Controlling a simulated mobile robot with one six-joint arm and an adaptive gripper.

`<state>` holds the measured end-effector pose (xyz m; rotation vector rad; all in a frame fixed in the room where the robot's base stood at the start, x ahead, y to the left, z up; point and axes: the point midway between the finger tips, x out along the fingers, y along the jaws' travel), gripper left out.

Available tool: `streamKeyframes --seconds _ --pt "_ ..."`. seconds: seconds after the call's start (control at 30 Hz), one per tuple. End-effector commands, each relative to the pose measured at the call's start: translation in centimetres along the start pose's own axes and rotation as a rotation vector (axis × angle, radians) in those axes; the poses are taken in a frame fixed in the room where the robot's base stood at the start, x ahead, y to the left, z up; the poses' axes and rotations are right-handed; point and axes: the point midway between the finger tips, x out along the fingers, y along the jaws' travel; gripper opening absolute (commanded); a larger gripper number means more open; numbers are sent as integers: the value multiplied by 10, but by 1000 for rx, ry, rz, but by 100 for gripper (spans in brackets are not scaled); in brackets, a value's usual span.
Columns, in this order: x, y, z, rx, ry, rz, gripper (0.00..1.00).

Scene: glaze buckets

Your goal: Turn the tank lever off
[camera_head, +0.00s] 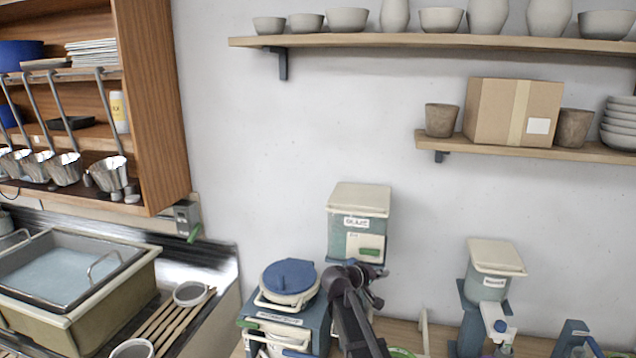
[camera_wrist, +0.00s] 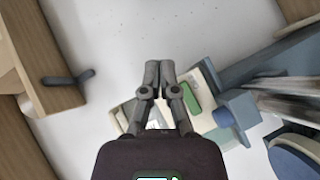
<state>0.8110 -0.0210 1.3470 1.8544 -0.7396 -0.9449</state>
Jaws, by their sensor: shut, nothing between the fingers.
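A teal tank with a cream lid (camera_head: 358,200) stands against the wall in the head view. Its front has a cream panel with a green lever (camera_head: 369,251) lying roughly level. In the wrist view a green lever (camera_wrist: 192,98) on a cream panel is just right of my fingers. My gripper (camera_wrist: 159,72) is shut and empty, its fingertips together. I cannot tell whether a finger touches the lever. In the head view my dark arm (camera_head: 350,305) rises in front of the tank and hides its lower part; the fingertips are not clear there.
A blue-lidded bucket (camera_head: 290,278) stands left of my arm. A second tank (camera_head: 490,275) stands to the right. Shelves of pots (camera_head: 440,42) are above; the wall between is clear.

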Motion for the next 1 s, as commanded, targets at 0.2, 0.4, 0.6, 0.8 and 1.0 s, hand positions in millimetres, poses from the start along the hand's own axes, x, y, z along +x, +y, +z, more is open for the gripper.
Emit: streamKeyframes --seconds 0.2,0.4,0.6,0.8,1.0 --pt "2 -8 11 7 -18 -22 0" --pt "6 -22 30 21 -52 -70 0" --pt "10 -43 59 43 -105 -143 0" --pt "13 -75 102 72 -181 -255 0" --pt "10 -128 167 117 -297 -446 0"
